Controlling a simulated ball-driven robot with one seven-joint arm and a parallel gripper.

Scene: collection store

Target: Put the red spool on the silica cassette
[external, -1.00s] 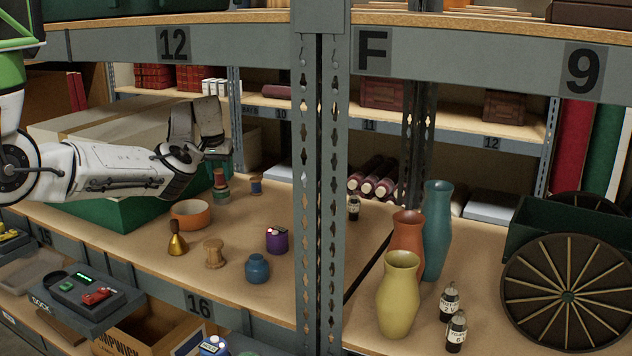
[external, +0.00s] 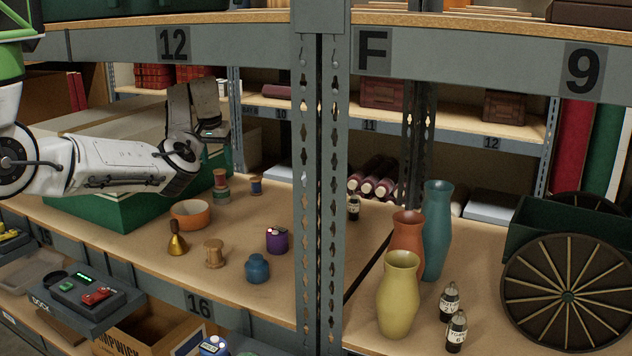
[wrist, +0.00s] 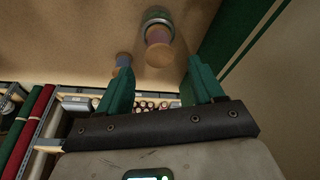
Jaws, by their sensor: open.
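The red spool (external: 220,177), with pale wooden ends, stands upright on a wider green round piece (external: 221,194) on the shelf, left of the blue spool. I cannot tell for certain whether this green piece is the silica cassette. My gripper (external: 212,138) is above the red spool; in the wrist view its green fingers (wrist: 160,68) are open and empty, apart from the spool.
The blue spool (external: 256,185) stands close right of the stack. An orange bowl (external: 191,214), brass bell (external: 177,240), wooden spool (external: 214,253), purple pot (external: 277,240) and blue jar (external: 257,268) stand in front. A large green box (external: 110,205) is left; an upright post (external: 320,190) is right.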

